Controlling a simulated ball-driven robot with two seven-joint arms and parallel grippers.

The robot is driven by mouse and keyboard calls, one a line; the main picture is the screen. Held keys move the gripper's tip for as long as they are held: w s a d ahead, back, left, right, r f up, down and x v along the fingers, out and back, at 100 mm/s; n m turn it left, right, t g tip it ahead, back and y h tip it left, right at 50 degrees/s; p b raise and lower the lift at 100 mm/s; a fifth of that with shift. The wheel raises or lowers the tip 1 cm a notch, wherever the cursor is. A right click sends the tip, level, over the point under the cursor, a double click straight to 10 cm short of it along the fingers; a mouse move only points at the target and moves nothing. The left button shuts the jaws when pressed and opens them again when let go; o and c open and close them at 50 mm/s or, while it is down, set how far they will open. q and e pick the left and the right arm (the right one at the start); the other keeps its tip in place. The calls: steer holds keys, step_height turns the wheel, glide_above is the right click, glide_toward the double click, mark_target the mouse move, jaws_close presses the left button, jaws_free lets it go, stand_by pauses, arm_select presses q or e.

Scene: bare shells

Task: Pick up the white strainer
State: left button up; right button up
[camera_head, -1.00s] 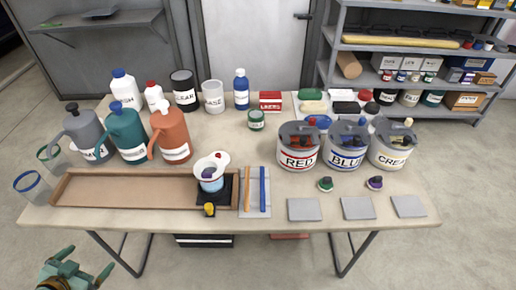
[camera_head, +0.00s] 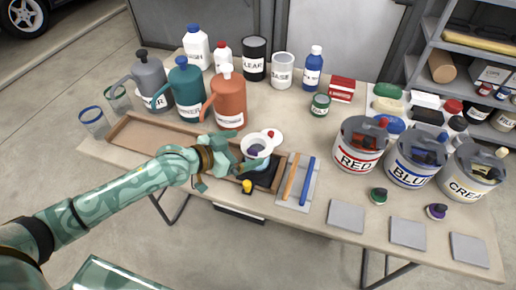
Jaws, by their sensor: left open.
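The white strainer (camera_head: 259,142) looks like a pale round rim with something dark purple inside. It sits on top of a light-blue cup, which stands on a black square pad (camera_head: 266,175) at the right end of a wooden tray. A white round piece with a red spot (camera_head: 271,135) shows at its upper right; I cannot tell if it is part of the strainer. My left gripper (camera_head: 242,156) is open at the left side of the cup and strainer, its fingers close to them. Contact is unclear, and the gripper partly hides the cup. My right gripper is out of view.
The wooden tray (camera_head: 150,137) runs left of the cup, under my arm. Jugs, including an orange one (camera_head: 230,104), stand close behind. A yellow-topped item (camera_head: 247,186) and orange and blue sticks (camera_head: 307,181) lie in front and right. Labelled buckets (camera_head: 359,147) stand farther right.

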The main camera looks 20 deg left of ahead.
mark_target(255, 146)
arm_select(q)
steer(key=b+x, duration=0.1)
steer(key=x, duration=0.3)
steer(key=shift+w+d+f+b, duration=0.1)
steer(key=shift+d+f+b, duration=0.15)
steer(key=shift+d+b, duration=0.15)
steer(key=shift+w+d, duration=0.1)
steer(key=shift+w, duration=0.2)
steer(key=shift+c, duration=0.7)
steer(key=c, duration=0.8)
